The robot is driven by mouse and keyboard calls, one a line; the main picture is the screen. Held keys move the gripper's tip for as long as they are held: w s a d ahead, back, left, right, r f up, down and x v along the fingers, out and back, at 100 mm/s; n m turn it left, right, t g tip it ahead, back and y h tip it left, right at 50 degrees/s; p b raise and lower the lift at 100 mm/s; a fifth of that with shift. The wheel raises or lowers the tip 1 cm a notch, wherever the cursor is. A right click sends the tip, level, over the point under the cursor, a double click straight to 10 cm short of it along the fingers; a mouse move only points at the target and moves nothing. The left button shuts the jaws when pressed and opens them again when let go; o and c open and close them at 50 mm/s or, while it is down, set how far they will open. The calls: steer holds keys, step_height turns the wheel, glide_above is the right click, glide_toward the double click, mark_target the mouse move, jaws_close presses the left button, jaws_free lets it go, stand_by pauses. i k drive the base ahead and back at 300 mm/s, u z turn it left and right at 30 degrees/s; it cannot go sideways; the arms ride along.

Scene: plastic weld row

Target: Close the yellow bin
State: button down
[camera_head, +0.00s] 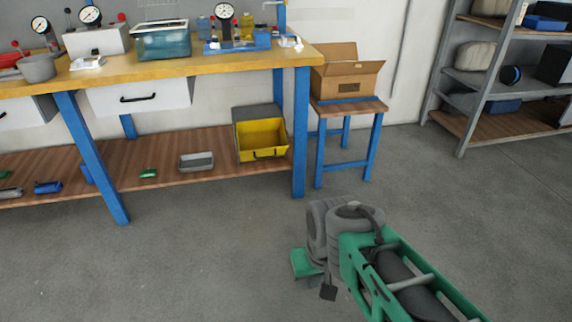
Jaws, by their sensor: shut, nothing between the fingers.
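The yellow bin (262,136) stands on the lower wooden shelf of the workbench, near its right end. Its grey lid (258,113) stands raised at the back, so the bin is open and I see into it. A dark handle is on its front. My gripper (328,291) is low over the floor at the bottom centre, in front of the bench and right of the bin, well apart from it. It looks small and dark beside a green block, partly hidden by my arm. It is shut and holds nothing that I can see.
A grey tray (196,161) sits left of the bin on the shelf (220,178). A blue bench leg (301,135) stands just right of the bin. A small stool (348,108) bears an open cardboard box (346,82). The floor (200,265) before the bench is clear.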

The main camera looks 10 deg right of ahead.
mark_target(267, 136)
steer(key=u, duration=1.05)
steer(key=i, duration=1.5)
steer(key=z, duration=0.5)
